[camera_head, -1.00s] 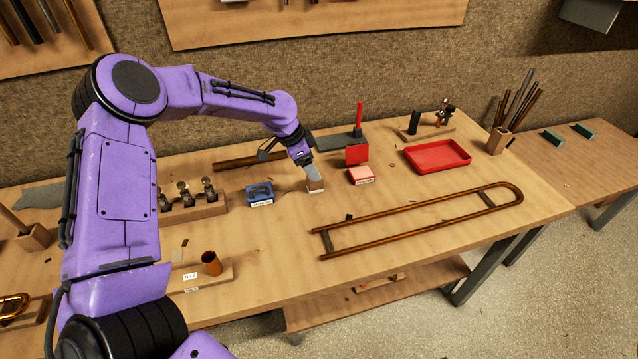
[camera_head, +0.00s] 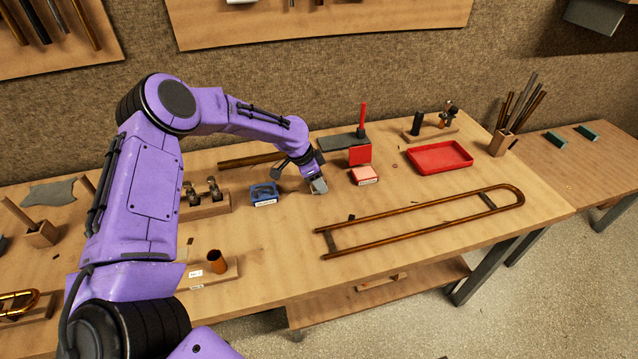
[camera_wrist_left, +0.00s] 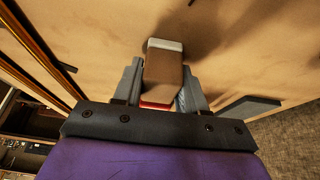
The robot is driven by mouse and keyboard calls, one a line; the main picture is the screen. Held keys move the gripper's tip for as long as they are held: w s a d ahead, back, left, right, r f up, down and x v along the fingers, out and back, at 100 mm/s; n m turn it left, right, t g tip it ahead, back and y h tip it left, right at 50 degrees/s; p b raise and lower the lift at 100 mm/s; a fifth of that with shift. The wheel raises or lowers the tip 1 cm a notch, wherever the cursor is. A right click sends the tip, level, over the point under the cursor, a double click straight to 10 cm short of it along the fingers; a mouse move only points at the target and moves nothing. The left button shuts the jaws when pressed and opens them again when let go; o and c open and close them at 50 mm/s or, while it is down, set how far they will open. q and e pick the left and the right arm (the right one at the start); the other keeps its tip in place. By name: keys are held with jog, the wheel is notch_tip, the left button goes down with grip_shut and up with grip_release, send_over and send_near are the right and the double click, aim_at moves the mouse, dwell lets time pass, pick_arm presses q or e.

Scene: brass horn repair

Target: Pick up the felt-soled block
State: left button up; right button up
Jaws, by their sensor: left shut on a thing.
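The felt-soled block (camera_wrist_left: 163,70) is a brown block with a pale grey-white layer at its far end. In the left wrist view it sits between the two grey fingers of my left gripper (camera_wrist_left: 162,88), which are shut on it. In the head view my left gripper (camera_head: 318,186) is over the middle of the bench, right of a blue box, and it hides most or all of the block. A dark shadow lies beside the block; I cannot tell how far it is above the bench. My right gripper is not in view.
A blue box (camera_head: 264,195) stands left of the gripper, and a pink-topped red box (camera_head: 364,176) stands to its right. A long brass slide (camera_head: 425,204) lies to the front right. A red tray (camera_head: 438,158) is farther right. The wood just in front of the gripper is clear.

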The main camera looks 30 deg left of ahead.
pick_arm(q)
jog(key=shift+r, duration=0.1)
jog(key=shift+r, duration=0.35)
jog(key=s+d+r+b, duration=0.3)
jog(key=s+d+r, duration=0.6)
jog(key=r, duration=0.3)
jog(key=shift+s+d, duration=0.15)
jog(key=shift+s, duration=0.7)
